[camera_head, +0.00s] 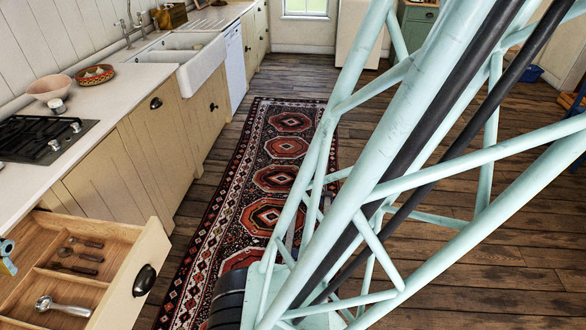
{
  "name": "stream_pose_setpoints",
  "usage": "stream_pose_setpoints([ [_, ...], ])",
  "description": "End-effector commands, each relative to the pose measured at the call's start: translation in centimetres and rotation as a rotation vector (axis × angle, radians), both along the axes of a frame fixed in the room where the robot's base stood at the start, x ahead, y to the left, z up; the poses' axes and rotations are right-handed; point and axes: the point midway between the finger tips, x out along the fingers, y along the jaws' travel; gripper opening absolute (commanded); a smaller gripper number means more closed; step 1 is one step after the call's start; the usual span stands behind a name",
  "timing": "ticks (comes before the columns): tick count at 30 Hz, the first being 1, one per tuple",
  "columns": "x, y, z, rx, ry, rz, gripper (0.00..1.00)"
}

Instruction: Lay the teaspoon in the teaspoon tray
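An open wooden drawer (138,246) with divided compartments is at the lower left. Small dark-handled utensils (74,269) lie in its middle compartment, and a shiny metal spoon or scoop (64,306) lies in the front one. I cannot tell which of these, if any, is the teaspoon, nor which compartment, if any, is the teaspoon tray. My gripper cannot be made out. A small teal piece (7,257) shows at the left edge over the drawer, cut off by the frame, and I cannot tell what it is.
The counter (122,83) above carries a black gas hob (38,140), a pink bowl (48,87) and a patterned bowl (95,75). A white sink (190,62) is farther back. A patterned rug (265,180) lies on the floor. My mint lattice structure blocks much of the right side.

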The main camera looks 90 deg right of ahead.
Motion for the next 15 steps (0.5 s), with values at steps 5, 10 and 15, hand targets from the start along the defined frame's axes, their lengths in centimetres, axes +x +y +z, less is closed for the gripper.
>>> stream_pose_setpoints([
  [5, -2.7, 0.0, 0.8, -0.002, -0.025, 0.005, 0.17],
  [10, -5.4, 0.0, 1.1, -0.002, -0.040, 0.009, 0.17],
  [15, -7.4, 0.0, 1.2, -0.003, -0.052, 0.011, 0.17],
])
